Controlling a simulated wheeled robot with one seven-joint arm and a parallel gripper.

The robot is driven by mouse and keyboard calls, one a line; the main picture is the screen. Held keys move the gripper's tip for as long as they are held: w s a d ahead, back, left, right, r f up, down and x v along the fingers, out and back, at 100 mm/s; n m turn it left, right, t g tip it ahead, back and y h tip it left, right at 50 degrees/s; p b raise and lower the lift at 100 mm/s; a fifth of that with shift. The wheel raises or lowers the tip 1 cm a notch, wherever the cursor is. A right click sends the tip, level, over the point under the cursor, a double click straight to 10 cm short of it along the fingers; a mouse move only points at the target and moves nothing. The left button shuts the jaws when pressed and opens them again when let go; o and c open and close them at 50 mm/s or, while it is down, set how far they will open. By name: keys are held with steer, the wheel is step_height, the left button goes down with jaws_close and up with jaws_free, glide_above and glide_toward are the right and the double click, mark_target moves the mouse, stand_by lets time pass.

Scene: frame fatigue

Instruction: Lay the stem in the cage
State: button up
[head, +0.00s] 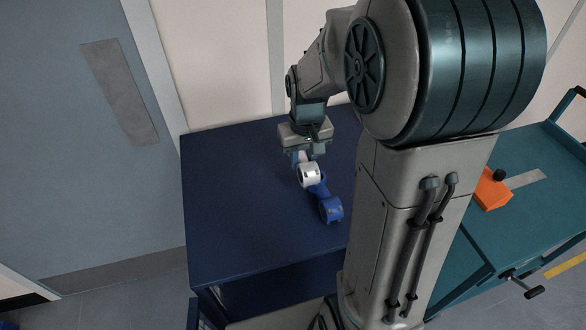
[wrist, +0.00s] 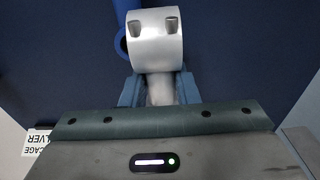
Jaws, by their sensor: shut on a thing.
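My gripper (head: 302,156) is shut on a silver-white stem, with a blue finger on each side of its narrow grey-white neck in the wrist view (wrist: 159,92). The stem's wide round end (head: 310,175) sticks out past the fingers, and two dark holes show on it in the wrist view (wrist: 155,40). A blue part with a round end (head: 332,208) is just beyond and partly behind the stem; I cannot tell whether they touch. A white label (wrist: 37,143) at the wrist view's lower left reads "CAGE" and "LVER", cut off. I cannot make out the cage itself.
The dark blue table (head: 235,215) is bare to the left of the stem. My arm hides its right side. A teal bench (head: 535,220) at right holds an orange block (head: 491,190) with a black knob. A grey-blue door (head: 70,130) is at left.

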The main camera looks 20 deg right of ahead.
steer(key=shift+w+a+f, duration=0.25)
steer(key=shift+a+f, duration=0.2)
steer(key=shift+a, duration=0.15)
steer(key=shift+w+a+f, duration=0.25)
steer(key=shift+a+f, duration=0.15)
steer(key=shift+a, duration=0.2)
steer(key=shift+f+p, duration=0.5)
steer(key=shift+f, duration=1.4)
steer(key=shift+f, duration=0.15)
steer(key=o, duration=0.8)
